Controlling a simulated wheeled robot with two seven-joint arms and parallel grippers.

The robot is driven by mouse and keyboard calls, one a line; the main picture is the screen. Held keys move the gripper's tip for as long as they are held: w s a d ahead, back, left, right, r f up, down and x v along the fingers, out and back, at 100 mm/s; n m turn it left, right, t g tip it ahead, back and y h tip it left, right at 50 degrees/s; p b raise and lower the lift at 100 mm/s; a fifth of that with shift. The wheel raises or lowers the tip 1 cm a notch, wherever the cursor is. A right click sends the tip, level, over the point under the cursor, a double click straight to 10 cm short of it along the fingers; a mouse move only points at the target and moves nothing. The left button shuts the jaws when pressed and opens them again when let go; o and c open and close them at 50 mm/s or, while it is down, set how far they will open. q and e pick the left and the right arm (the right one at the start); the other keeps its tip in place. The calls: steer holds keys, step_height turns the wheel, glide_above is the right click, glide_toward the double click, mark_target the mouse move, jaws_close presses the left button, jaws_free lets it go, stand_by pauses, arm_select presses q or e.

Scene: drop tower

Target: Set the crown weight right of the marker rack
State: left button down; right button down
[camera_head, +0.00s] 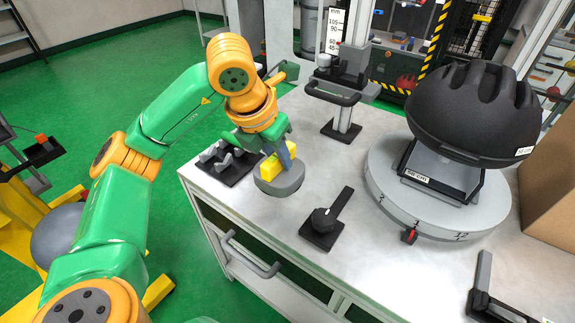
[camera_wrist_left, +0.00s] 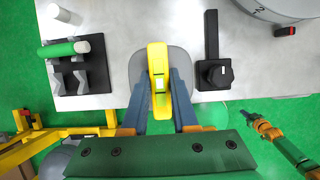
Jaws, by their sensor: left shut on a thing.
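The crown weight is a grey rounded disc (camera_head: 283,183) with a yellow handle (camera_head: 270,168). It is low over the table near its left edge, just right of the marker rack; I cannot tell whether it touches the tabletop. In the left wrist view its yellow handle (camera_wrist_left: 158,75) stands between my fingers. My left gripper (camera_head: 281,157) is shut on that handle. The marker rack (camera_head: 226,164) is a black base with grey prongs. In the left wrist view the rack (camera_wrist_left: 75,75) holds a green marker with a white end. My right gripper (camera_wrist_left: 254,116) shows small at the right.
A black knob with a lever (camera_head: 323,222) stands right of the weight. A grey turntable (camera_head: 440,207) bears a large black dome (camera_head: 476,105). A clamp stand (camera_head: 341,128) is behind. A cardboard box (camera_head: 551,190) is at the right. Bare tabletop lies between weight and stand.

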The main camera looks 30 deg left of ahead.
arm_select(q)
steer(key=a+f, duration=0.1)
steer(key=w+a+f, duration=0.1)
steer(key=f, duration=0.1)
steer(key=w+a+f, duration=0.1)
steer(key=shift+w+f, duration=0.1)
steer(key=shift+f, duration=0.15)
step_height(320, 180, down, 3)
steer(key=shift+w+a+r+b, duration=0.1)
steer(key=shift+w+a+b, duration=0.05)
steer(key=shift+b, duration=0.3)
steer(key=shift+f, duration=0.4)
steer(key=c, duration=0.7)
jaws_free()
